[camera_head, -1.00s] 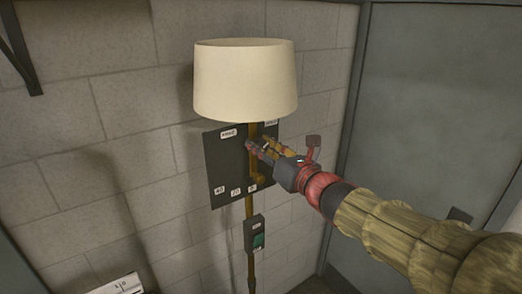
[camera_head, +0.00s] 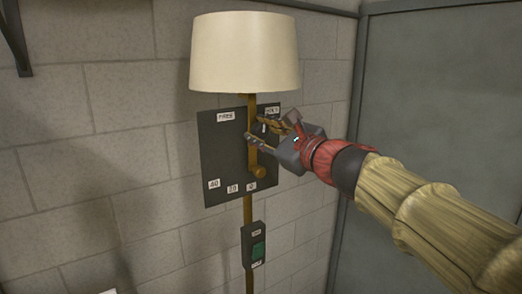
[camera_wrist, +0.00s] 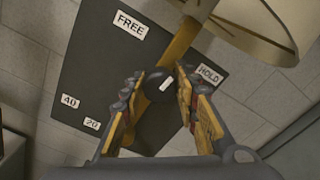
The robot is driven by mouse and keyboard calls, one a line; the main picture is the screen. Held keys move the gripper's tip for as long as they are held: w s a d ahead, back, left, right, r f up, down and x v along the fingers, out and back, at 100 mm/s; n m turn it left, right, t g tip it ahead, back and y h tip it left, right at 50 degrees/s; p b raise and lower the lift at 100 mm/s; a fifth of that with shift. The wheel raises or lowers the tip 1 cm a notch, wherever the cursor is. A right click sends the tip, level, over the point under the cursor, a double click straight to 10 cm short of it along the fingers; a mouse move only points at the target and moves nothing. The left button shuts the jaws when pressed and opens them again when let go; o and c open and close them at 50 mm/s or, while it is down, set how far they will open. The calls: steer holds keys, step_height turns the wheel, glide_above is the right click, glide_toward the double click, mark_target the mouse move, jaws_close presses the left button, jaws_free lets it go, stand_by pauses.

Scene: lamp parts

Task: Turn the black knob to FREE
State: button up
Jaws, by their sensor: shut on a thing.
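The black knob (camera_wrist: 158,92) sits on the dark panel between my gripper's fingers in the wrist view. A short white mark on its face lies toward the right, on the HOLD side. My gripper (camera_wrist: 154,95) is shut on the knob, one finger on each side. The FREE label (camera_wrist: 130,25) is at the panel's upper left and the HOLD label (camera_wrist: 207,73) at the right. In the head view my gripper (camera_head: 256,130) reaches the panel from the right, and its fingers partly hide the knob.
The dark panel (camera_head: 220,155) stands before a block wall, with number labels along its bottom. A brass pole (camera_head: 252,102) carries a cream lampshade (camera_head: 244,52) just above my gripper. A grey door is right.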

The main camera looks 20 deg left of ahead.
steer(key=n+b, duration=0.3)
steer(key=b, duration=0.1)
steer(key=shift+f+n, duration=0.3)
steer(key=shift+n, duration=0.1)
steer(key=n+b, duration=0.3)
steer(key=b, duration=0.1)
steer(key=shift+n, duration=0.3)
steer(key=n+b, duration=0.5)
steer(key=shift+n+b, duration=0.35)
steer(key=shift+n, duration=0.05)
steer(key=shift+r+n, duration=0.1)
steer(key=shift+n, duration=0.2)
steer(key=o, duration=1.1)
steer(key=shift+o, duration=0.3)
steer(key=shift+r, duration=0.1)
steer(key=v, duration=1.2)
